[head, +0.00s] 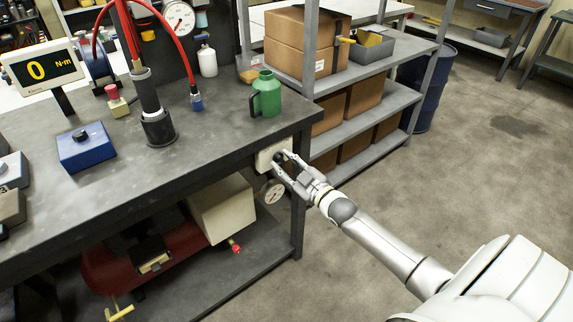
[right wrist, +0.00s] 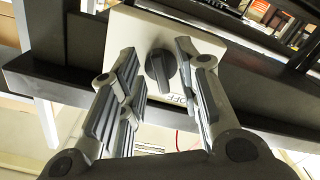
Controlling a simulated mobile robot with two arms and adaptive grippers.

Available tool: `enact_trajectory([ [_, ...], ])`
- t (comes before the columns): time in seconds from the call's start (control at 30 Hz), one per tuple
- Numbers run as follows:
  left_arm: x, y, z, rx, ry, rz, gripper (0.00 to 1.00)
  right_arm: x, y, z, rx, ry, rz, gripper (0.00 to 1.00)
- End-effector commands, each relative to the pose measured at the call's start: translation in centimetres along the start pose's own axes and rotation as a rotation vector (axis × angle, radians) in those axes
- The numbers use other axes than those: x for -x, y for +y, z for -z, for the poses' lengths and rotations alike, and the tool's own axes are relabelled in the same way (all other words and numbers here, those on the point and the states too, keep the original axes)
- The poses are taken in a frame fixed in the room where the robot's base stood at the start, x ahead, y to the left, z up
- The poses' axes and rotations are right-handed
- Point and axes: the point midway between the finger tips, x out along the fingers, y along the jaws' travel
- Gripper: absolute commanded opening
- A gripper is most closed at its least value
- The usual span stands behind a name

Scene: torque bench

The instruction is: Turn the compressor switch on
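The compressor switch is a cream box (head: 268,155) on the front edge of the workbench near its right corner. In the right wrist view its dark rotary knob (right wrist: 160,72) shows on the box face, with part of an "OFF" label beside it. My right gripper (head: 281,160) is at the switch box. In the right wrist view its fingers (right wrist: 157,85) stand open on either side of the knob, with gaps visible. The red compressor (head: 150,258) sits on the shelf under the bench. My left gripper is not in view.
The workbench (head: 215,140) carries a green jug (head: 266,94), a blue box (head: 86,147) and a torque display (head: 42,68) reading 0. A pressure gauge (head: 274,192) hangs below the switch. Shelving with cardboard boxes (head: 300,40) stands behind; the floor at right is clear.

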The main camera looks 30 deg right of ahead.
Motion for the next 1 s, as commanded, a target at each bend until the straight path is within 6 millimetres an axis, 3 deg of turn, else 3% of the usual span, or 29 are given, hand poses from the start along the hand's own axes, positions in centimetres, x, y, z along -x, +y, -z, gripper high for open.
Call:
enact_trajectory([
  [0.03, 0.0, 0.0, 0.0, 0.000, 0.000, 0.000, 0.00, 0.0, 0.0, 0.0, 0.000, 0.000, 0.000, 0.31],
  [0.3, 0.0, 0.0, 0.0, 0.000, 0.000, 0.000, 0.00, 0.0, 0.0, 0.0, 0.000, 0.000, 0.000, 0.00],
  [0.67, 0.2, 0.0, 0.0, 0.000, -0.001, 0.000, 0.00, 0.0, 0.0, 0.0, -0.030, 0.000, 0.000, 0.00],
  [1.0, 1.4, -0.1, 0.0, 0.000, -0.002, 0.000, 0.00, 0.0, 0.0, 0.2, -0.236, -0.001, 0.000, 0.00],
])
